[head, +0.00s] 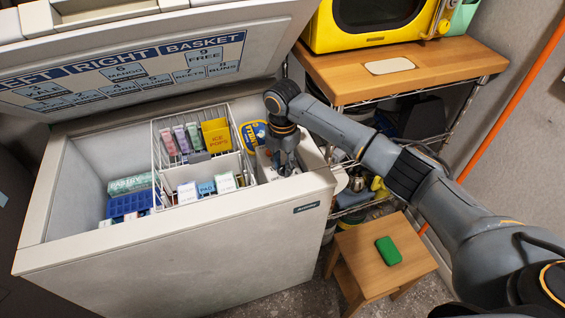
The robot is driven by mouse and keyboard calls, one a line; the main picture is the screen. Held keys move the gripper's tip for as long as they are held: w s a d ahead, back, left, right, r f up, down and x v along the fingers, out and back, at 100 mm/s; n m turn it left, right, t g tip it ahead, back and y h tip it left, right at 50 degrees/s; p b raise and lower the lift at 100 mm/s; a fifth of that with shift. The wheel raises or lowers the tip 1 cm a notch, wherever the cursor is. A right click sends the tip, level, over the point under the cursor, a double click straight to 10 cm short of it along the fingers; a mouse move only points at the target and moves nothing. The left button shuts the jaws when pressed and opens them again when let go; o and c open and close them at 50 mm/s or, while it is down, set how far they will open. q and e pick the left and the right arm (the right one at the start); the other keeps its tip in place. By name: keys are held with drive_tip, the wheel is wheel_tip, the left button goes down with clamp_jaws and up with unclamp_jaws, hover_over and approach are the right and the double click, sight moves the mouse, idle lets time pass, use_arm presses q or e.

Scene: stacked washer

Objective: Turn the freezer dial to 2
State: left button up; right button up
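The white chest freezer (190,250) stands with its lid (110,85) raised. My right arm reaches in from the right, over the freezer's right end. My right gripper (285,168) points down at the right end of the freezer's inside, beside the wire basket (205,155). Its fingers are small and dark here, and I cannot tell whether they are open or shut or touch anything. I cannot make out the freezer dial in this view. My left gripper is not in view.
The basket holds several cartons and a yellow ice pops box (215,134). A blue tray (130,204) lies at the freezer's left. A wooden-topped shelf (440,75) with a yellow microwave (370,22) and a stool (375,262) with a green object (388,250) stand right.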

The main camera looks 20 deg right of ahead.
clamp_jaws()
